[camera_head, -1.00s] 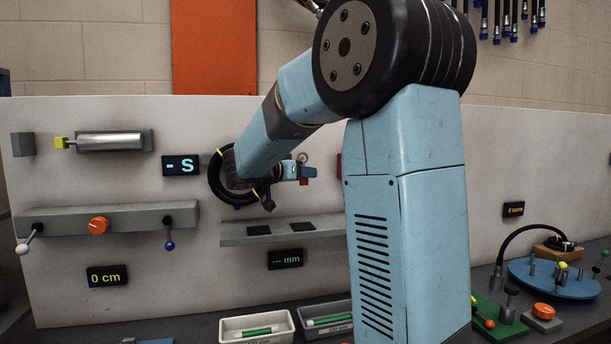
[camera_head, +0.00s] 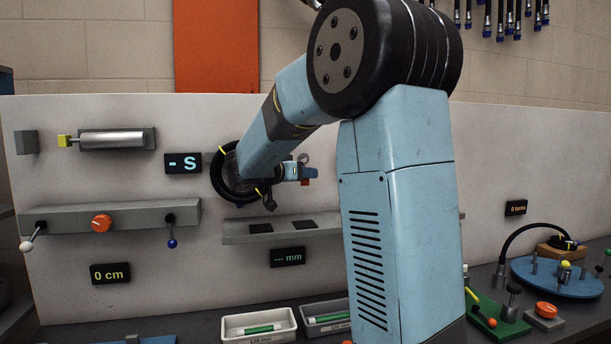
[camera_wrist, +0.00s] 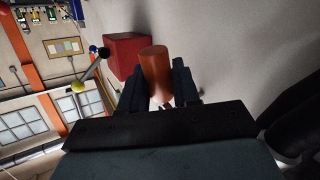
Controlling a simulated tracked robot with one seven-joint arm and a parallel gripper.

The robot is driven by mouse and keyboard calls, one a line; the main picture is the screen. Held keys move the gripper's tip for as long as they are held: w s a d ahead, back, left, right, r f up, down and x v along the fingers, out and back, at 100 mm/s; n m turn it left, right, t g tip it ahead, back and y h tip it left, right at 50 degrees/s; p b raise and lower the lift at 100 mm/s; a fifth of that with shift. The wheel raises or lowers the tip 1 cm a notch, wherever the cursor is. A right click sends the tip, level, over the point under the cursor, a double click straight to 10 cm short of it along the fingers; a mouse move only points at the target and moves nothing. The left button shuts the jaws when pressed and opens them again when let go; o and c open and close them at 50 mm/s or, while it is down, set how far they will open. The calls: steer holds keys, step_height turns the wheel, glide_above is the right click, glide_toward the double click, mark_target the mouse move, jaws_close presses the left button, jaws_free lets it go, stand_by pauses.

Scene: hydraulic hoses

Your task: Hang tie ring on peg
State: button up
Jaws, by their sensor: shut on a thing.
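My gripper (camera_wrist: 160,92) is shut on an orange cylinder (camera_wrist: 156,66), which stands up between its two dark fingers in the wrist view. A black ring (camera_head: 219,186) with yellow ties shows around the far end of my forearm in the head view, in front of the white board. A dark curved thing (camera_wrist: 298,112) at the right of the wrist view may be part of that ring. I cannot tell whether the ring is on a peg, and no bare peg can be made out.
A red block (camera_wrist: 124,54) is close left of the orange cylinder, by a lever with a yellow ball (camera_wrist: 78,87). A grey shelf (camera_head: 285,235) juts from the board (camera_head: 330,115). Trays (camera_head: 258,335) and a blue turntable (camera_head: 560,285) stand on the bench.

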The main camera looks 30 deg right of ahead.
steer(key=o, duration=1.1)
steer(key=shift+a, duration=0.1)
